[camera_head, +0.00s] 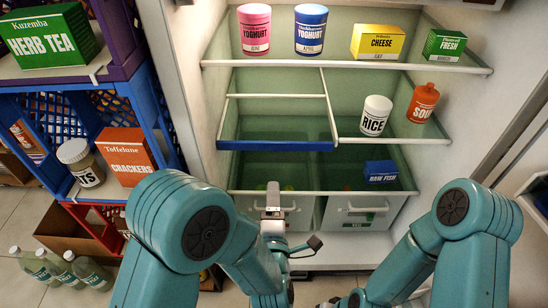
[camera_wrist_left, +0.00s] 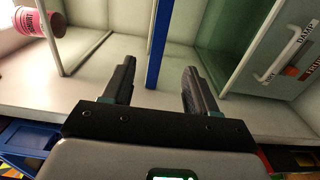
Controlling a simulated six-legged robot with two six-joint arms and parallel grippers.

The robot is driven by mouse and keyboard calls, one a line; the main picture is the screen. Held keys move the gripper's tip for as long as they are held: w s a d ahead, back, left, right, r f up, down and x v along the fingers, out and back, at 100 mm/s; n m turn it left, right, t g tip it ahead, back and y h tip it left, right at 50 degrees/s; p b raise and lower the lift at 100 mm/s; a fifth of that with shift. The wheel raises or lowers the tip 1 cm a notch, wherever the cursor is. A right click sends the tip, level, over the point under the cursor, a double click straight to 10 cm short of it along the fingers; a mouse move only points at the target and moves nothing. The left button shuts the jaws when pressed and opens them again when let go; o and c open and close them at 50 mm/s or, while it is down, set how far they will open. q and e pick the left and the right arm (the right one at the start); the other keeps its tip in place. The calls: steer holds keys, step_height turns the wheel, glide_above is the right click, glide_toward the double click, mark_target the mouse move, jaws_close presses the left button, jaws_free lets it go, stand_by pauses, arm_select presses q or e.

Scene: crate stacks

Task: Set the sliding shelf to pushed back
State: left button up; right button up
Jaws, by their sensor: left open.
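The sliding shelf is the half-width shelf at the middle left of the fridge. Its blue front bar (camera_head: 275,146) runs level in the head view, and white rails lead back from it. In the left wrist view the blue bar (camera_wrist_left: 157,45) stands upright in the picture, between the lines of my two fingers. My left gripper (camera_head: 272,190) is in front of the fridge and shows below the bar in the head view. Its jaws (camera_wrist_left: 158,82) are open and empty. I cannot tell the exact gap to the bar. My right gripper is out of view.
A rice jar (camera_head: 375,115) and an orange bottle (camera_head: 422,102) stand right of the sliding shelf. Yoghurt tubs, including a pink one (camera_head: 254,30), and boxes stand on the shelf above. Drawers (camera_head: 360,212) lie below. A crate stack (camera_head: 160,85) stands at left.

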mark_target(275, 148)
arm_select(q)
steer(key=w+b, duration=0.1)
steer(key=w, duration=1.5)
steer(key=shift+w+d+f, duration=0.1)
steer(key=shift+w+d, duration=0.05)
jaws_close()
